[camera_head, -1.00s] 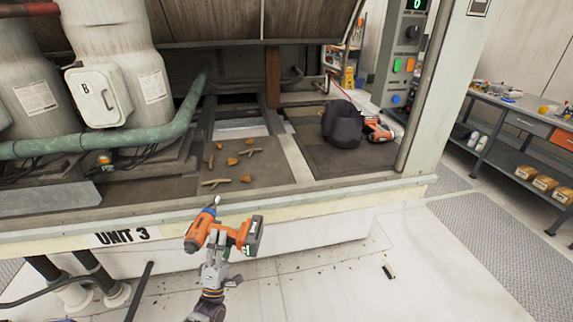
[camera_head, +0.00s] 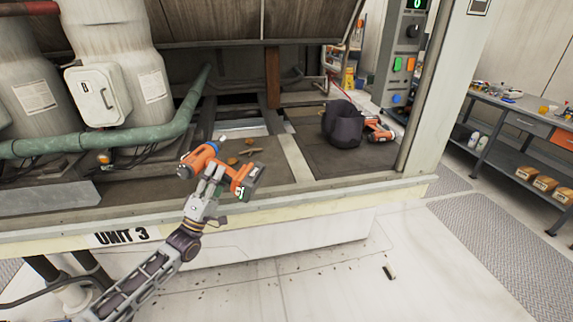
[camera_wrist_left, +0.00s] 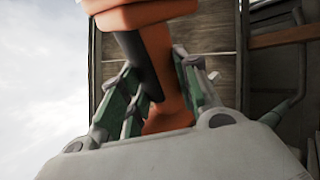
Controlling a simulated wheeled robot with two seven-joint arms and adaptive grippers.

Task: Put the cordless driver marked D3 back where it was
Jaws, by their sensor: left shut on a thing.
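My left gripper (camera_head: 210,186) is shut on an orange cordless driver (camera_head: 200,160) with a dark battery at its right end. It holds the driver above the front edge of the unit's deck, with the tip pointing up and right. In the left wrist view the orange handle (camera_wrist_left: 165,80) sits between the green-grey fingers. I cannot read a D3 mark on it. A second orange driver (camera_head: 378,130) lies on the deck at the right, partly behind a dark bag or bucket (camera_head: 342,125). My right gripper is not in view.
The open unit's deck has a frame bar (camera_head: 296,160) and some leaves and twigs, partly hidden by the held driver. A green pipe (camera_head: 180,122) and white tanks stand at the left. A control post (camera_head: 400,60) rises at the right. The deck's right part has bare room.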

